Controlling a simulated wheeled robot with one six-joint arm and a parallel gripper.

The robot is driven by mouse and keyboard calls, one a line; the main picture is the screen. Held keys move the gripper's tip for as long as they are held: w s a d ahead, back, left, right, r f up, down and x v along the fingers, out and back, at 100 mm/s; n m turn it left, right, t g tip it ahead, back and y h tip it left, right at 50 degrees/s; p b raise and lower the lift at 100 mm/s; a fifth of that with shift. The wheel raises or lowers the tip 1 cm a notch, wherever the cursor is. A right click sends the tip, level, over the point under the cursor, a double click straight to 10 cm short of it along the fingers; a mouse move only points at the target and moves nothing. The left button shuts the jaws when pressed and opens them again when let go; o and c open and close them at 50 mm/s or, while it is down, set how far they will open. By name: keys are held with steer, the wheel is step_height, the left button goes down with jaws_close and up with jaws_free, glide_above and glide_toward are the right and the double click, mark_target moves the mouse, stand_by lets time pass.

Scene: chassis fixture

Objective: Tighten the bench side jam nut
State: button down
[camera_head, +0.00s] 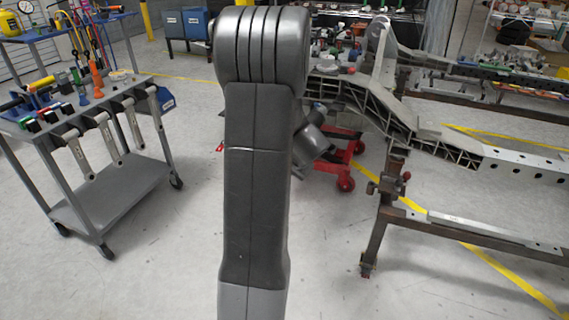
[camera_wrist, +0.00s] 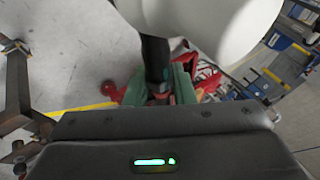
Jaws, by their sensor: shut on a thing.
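My gripper (camera_wrist: 158,84) shows in the wrist view, with green jaws in front of its dark body. It is shut on a dark bar (camera_wrist: 155,56) that runs up between the jaws. A large pale rounded shape (camera_wrist: 210,22) fills the top of that view, close to the camera; I cannot tell what it is. In the head view my own arm covers the middle and hides my gripper. The bench-side jam nut cannot be made out in either view.
A tool cart (camera_head: 125,196) with several hanging wrenches stands at left. The grey chassis frame (camera_head: 458,149) rests on dark steel stands at right. A red wheeled base (camera_head: 345,168) is behind my arm. Blue boxes (camera_head: 184,24) stand at the back.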

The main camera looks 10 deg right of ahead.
stand_by(0.6)
steer(key=c, duration=1.2)
jaws_free()
steer(key=p+v, duration=0.2)
steer(key=v, duration=1.1)
steer(key=shift+r, duration=0.45)
steer(key=shift+a+f, duration=0.1)
steer(key=b+x, duration=0.1)
steer(key=x, duration=1.2)
steer(key=shift+f+b, duration=0.4)
steer(key=shift+r, duration=0.15)
